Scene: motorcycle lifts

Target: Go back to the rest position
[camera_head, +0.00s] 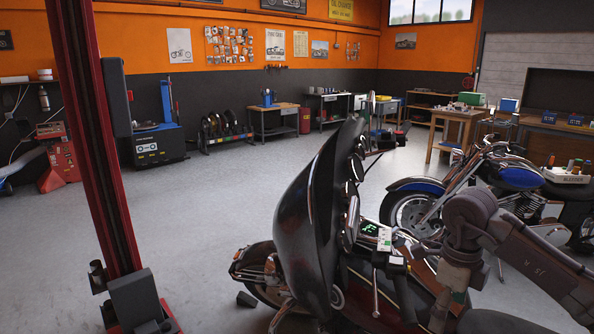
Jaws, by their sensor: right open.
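My right arm comes in from the right edge and bends downward at a joint. Its gripper (441,309) points down over the near motorcycle (308,225), beside its handlebar and lit display. The gripper is open and I see nothing held in it. Whether its fingers touch the motorcycle is hard to tell. The near motorcycle has a large dark fairing and its lower right part is cut off by the frame. My left gripper is not in view.
A red lift post (95,140) stands close on the left. A blue motorcycle (415,200) stands behind my right arm. A wooden table (457,118) and workbenches (275,122) stand farther back. The grey floor (215,215) between post and near motorcycle is mostly clear.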

